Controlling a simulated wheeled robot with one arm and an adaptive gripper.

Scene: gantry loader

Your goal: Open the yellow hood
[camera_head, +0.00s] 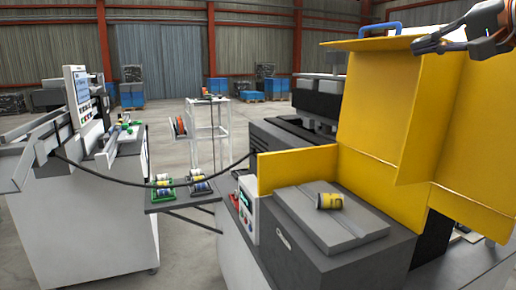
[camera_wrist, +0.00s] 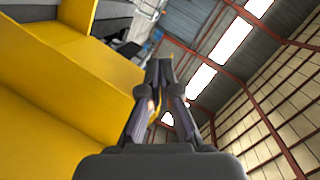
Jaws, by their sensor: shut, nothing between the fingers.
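The yellow hood (camera_head: 384,110) stands raised at the right in the head view, its top panel jutting up and its inner faces showing. A blue handle (camera_head: 380,28) sits on its top edge. The hood also fills the left of the wrist view (camera_wrist: 60,90). My gripper (camera_head: 420,46) is at the upper right in the head view, in front of the hood's top edge and to the right of the blue handle. In the wrist view my gripper (camera_wrist: 160,66) is shut with its fingertips together and nothing between them. I cannot tell whether it touches the hood.
A dark grey machine block (camera_head: 330,245) with a small yellow-labelled cylinder (camera_head: 329,201) on top stands below the hood. A black cable (camera_head: 150,185) runs left to a white machine (camera_head: 90,220) with a screen. A shelf with spools (camera_head: 180,187) lies between.

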